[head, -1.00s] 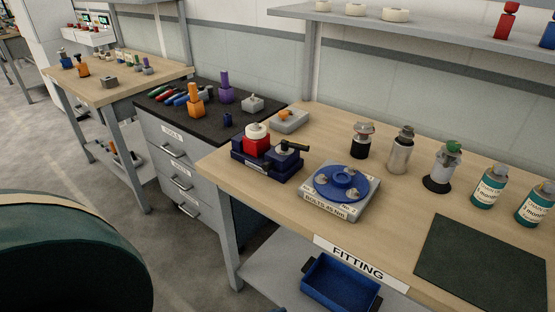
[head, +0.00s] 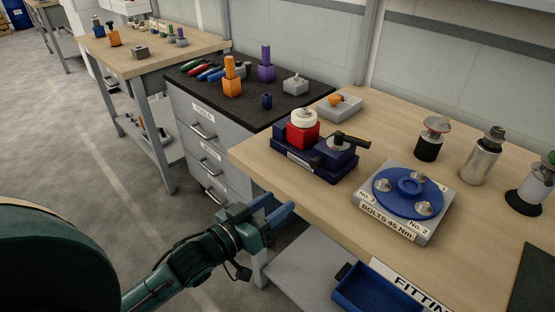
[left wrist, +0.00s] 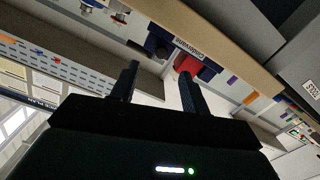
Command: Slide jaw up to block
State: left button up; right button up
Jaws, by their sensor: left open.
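A dark blue clamping fixture (head: 290,161) sits on the wooden bench near its left edge. A red block (head: 302,134) with a white round piece (head: 303,117) on top stands in its left part. The dark blue jaw (head: 335,154) with a black lever (head: 352,139) is on its right side; I cannot tell whether a gap separates it from the block. My left gripper (head: 283,205) is open and empty, in front of the bench edge, apart from the fixture. The left wrist view shows the fixture tilted, with the red block (left wrist: 195,66) beyond the fingers (left wrist: 158,85). My right gripper is out of view.
A bolt plate with a blue disc (head: 408,192) stands right of the fixture, and a grey block with an orange piece (head: 340,104) behind it. A blue bin (head: 372,290) sits below the bench. Bottles stand at the back right.

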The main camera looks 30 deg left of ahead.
aim_at(313, 165)
pick_arm(q)
jog(key=x, duration=0.4)
jog(key=a+r+x, duration=0.1)
jog(key=x, duration=0.8)
jog(key=shift+w+a+r, duration=0.1)
jog(key=shift+w+r, duration=0.3)
jog(key=shift+c, duration=0.5)
grip_shut()
